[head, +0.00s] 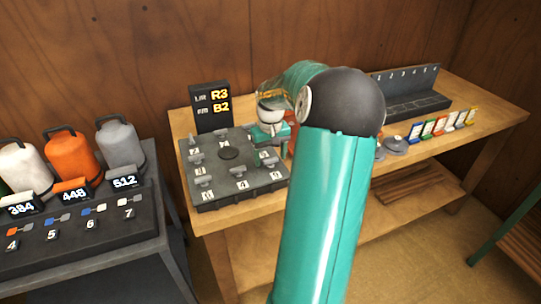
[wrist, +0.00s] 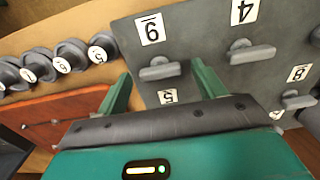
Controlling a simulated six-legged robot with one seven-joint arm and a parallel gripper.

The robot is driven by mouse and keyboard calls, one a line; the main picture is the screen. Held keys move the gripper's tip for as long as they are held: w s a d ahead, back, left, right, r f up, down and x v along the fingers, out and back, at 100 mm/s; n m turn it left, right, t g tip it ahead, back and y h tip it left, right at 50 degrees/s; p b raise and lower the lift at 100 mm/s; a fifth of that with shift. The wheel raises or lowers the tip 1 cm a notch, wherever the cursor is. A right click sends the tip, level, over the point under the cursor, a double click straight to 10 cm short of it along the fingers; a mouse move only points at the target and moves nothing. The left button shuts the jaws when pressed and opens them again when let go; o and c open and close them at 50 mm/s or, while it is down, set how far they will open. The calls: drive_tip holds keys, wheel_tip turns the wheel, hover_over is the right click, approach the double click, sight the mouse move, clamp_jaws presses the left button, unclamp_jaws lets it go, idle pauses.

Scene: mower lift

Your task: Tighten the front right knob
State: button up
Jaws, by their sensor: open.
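A dark grey panel (head: 235,192) with several lever-like grey knobs and white number labels lies on the wooden bench. The front right knob (head: 268,161) is at the panel's near right corner. In the wrist view this knob (wrist: 160,69) has its bar roughly level, beside an inverted label that looks like an underlined 6. My gripper (wrist: 158,78) is open, with one green finger on each side of the knob in the picture. I cannot tell whether the fingers touch it or are above it. In the head view my gripper (head: 272,136) is over the panel's right side, partly hidden by my arm.
A black sign (head: 211,105) reading R3 and B2 stands behind the panel. Another knob (wrist: 252,51) by a label 4 is close. Round grey numbered pieces (wrist: 70,55) and a reddish-brown board (wrist: 48,122) lie beside the panel. A grey cart (head: 80,255) with bottles stands left.

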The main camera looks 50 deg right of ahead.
drive_tip(key=shift+f, duration=0.1)
drive_tip(key=c, duration=1)
drive_tip(key=shift+m, duration=0.3)
drive_tip(key=m, duration=0.2)
drive_tip(key=shift+m, duration=0.4)
drive_tip(key=m, duration=0.9)
drive_tip(key=shift+m, duration=0.4)
drive_tip(key=m, duration=0.4)
drive_tip(key=shift+m, duration=0.3)
